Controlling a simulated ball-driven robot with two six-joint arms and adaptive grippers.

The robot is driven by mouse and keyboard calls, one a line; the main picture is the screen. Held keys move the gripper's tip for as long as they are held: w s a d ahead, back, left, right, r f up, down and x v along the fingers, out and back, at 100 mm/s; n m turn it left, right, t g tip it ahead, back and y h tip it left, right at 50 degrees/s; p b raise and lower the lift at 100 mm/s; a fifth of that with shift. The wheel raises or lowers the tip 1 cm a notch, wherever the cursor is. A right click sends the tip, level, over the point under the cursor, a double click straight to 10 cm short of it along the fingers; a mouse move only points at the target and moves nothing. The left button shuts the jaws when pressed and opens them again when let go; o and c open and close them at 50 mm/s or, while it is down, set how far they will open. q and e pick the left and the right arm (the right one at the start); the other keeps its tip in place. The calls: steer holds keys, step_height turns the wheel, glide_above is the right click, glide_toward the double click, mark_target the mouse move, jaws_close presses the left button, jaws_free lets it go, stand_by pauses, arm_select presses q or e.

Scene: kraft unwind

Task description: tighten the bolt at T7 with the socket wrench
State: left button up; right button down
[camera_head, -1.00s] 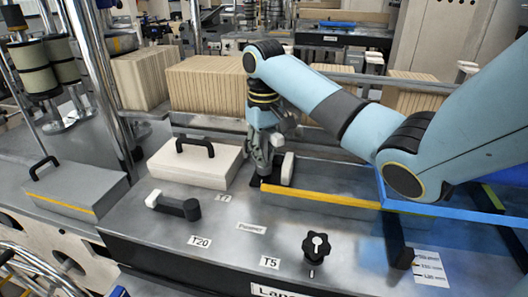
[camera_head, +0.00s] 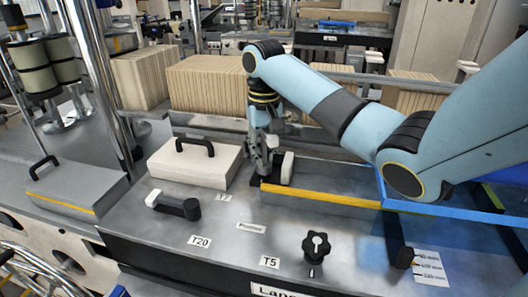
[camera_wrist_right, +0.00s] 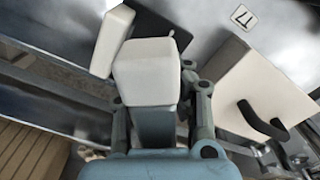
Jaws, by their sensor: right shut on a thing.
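My right gripper (camera_head: 264,172) points down at the left end of the yellow-edged bar, just right of the small T7 label (camera_head: 224,198). It is shut; the socket wrench in it is mostly hidden by the fingers in the head view. In the right wrist view, a pale block (camera_wrist_right: 147,72) shows between the finger links; its full shape is unclear. The T7 label (camera_wrist_right: 243,17) also shows there. The bolt is hidden under the gripper. My left gripper is not in view.
A white block on a black base (camera_head: 287,168) stands close right of the gripper. A cream cover with a black handle (camera_head: 195,165) lies to its left. A white-tipped lever (camera_head: 175,205) and black star knob (camera_head: 316,246) stand nearer. The panel between them is largely clear.

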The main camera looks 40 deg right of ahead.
mark_target(264, 134)
steer(key=shift+r, duration=2.5)
steer(key=shift+f, duration=0.1)
